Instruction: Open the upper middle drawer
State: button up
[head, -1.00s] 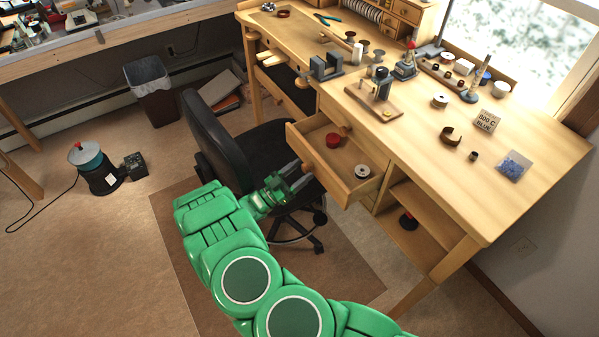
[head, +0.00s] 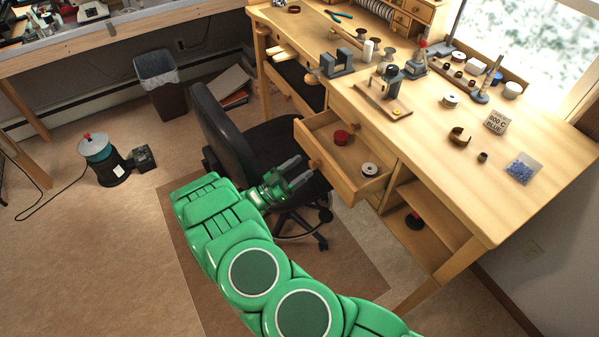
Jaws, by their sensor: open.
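The upper middle drawer (head: 335,180) of the wooden workbench stands pulled out, its inside showing. A dark red round container (head: 341,137) and a spool (head: 369,170) lie in it. Its round wooden knob (head: 315,165) is on the front panel. My gripper (head: 297,173) is open and empty, just left of the knob and apart from it, above the dark chair seat. Its two grey fingers point toward the drawer front.
The black office chair (head: 222,125) stands beside the drawer, behind and under my gripper. The bench top (head: 445,165) holds tools, spools and a bag of blue beads (head: 520,168). Open shelves (head: 433,217) lie right of the drawer.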

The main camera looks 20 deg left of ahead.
aim_at(311, 167)
jog(key=shift+r, duration=2.1)
jog(key=shift+r, duration=0.15)
jog(key=s+r+n+y, duration=0.25)
jog(key=n+y, duration=0.25)
jog(key=n, duration=0.6)
jog(key=s+r+n+y, duration=0.2)
jog(key=s+n+y, duration=0.2)
jog(key=n, duration=0.8)
jog(key=shift+f, duration=4.95)
jog(key=shift+t, duration=0.3)
jog(key=shift+a+x, duration=0.15)
jog(key=shift+x, duration=1.85)
jog(key=shift+a+x, duration=0.15)
jog(key=shift+x, duration=1.9)
jog(key=shift+w, duration=0.15)
